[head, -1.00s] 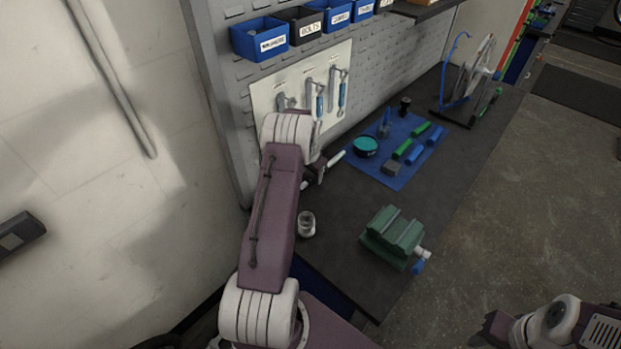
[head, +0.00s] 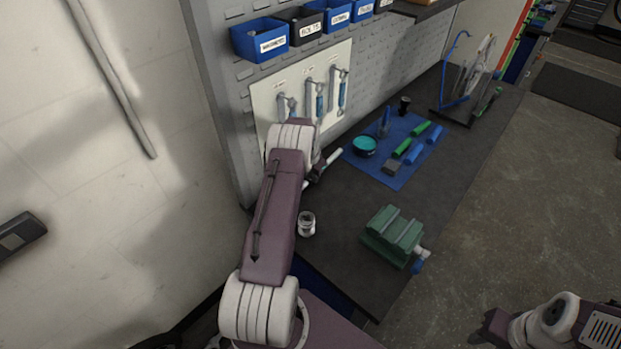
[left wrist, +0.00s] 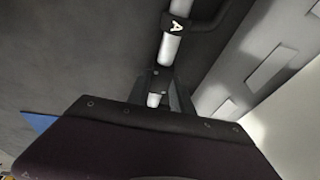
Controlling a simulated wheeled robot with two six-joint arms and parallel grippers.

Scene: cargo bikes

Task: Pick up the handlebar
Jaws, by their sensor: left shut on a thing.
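The handlebar is a pale silver tube (head: 335,156) lying close to the pegboard wall at the back left of the dark bench. In the left wrist view its tube (left wrist: 170,48) carries a black tag marked "A", and a black curved part is at the upper right. My left gripper (head: 317,173) is shut on the tube; its dark fingers (left wrist: 158,85) show around it in the left wrist view. My forearm hides part of the handlebar, and I cannot tell whether it touches the bench. My right gripper (head: 487,331) is at the bottom right, away from the bench; its jaws are unclear.
A glass jar (head: 307,224) stands near the bench's left edge. A green vise (head: 393,238) is at the front. A blue mat (head: 376,171) holds several tools and a teal tin. Labelled bins (head: 260,41) and hanging wrenches are on the wall. Bench between jar and vise is clear.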

